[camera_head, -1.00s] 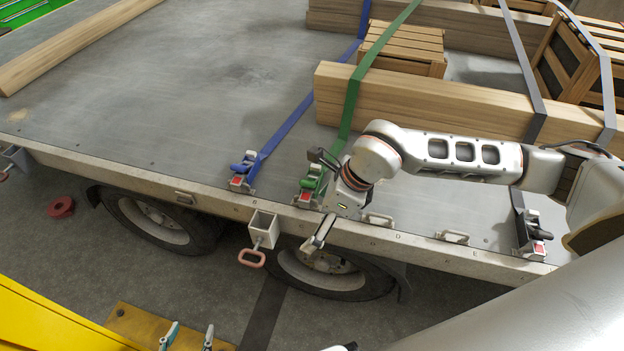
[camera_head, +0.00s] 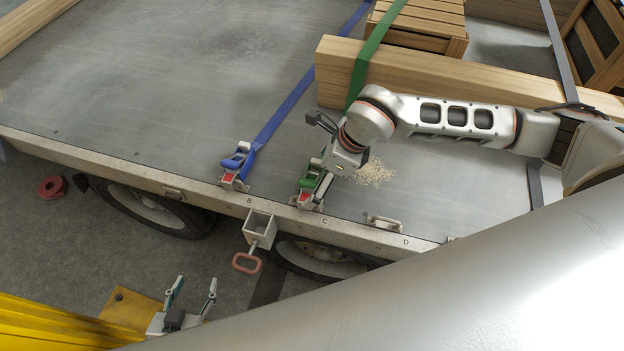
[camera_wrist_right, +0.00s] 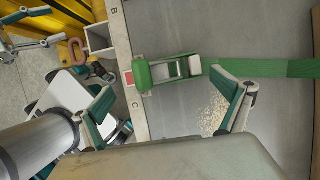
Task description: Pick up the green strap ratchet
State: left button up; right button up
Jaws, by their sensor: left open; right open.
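The green strap ratchet (camera_head: 314,182) sits at the near edge of the trailer bed, at the end of a green strap (camera_head: 372,55). My right gripper (camera_head: 325,172) is over it and partly hides it in the head view. In the right wrist view the ratchet (camera_wrist_right: 168,70) lies between and just beyond the two spread teal fingers of my right gripper (camera_wrist_right: 165,85); I cannot tell whether they touch it. My left gripper (camera_head: 197,284) is open and empty, low in front of the trailer; it also shows at the upper left of the right wrist view.
A blue ratchet (camera_head: 235,165) with a blue strap is close on the left. A grey box with a red handle (camera_head: 247,262) hangs from the trailer edge (camera_head: 120,175). A wooden beam (camera_head: 440,80) and crate (camera_head: 420,22) lie behind. Pale grains (camera_head: 376,173) lie right of the ratchet.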

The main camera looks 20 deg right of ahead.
jog(key=x, duration=0.3)
jog(key=shift+f, duration=0.4)
jog(key=shift+w+a+f, duration=0.1)
jog(key=shift+w+f, duration=0.05)
jog(key=shift+f, duration=0.2)
pick_arm(q)
jog(key=shift+w+r, duration=0.2)
jog(key=shift+w, duration=0.1)
pick_arm(e)
jog(key=c, duration=1.2)
jog(key=shift+r, duration=0.15)
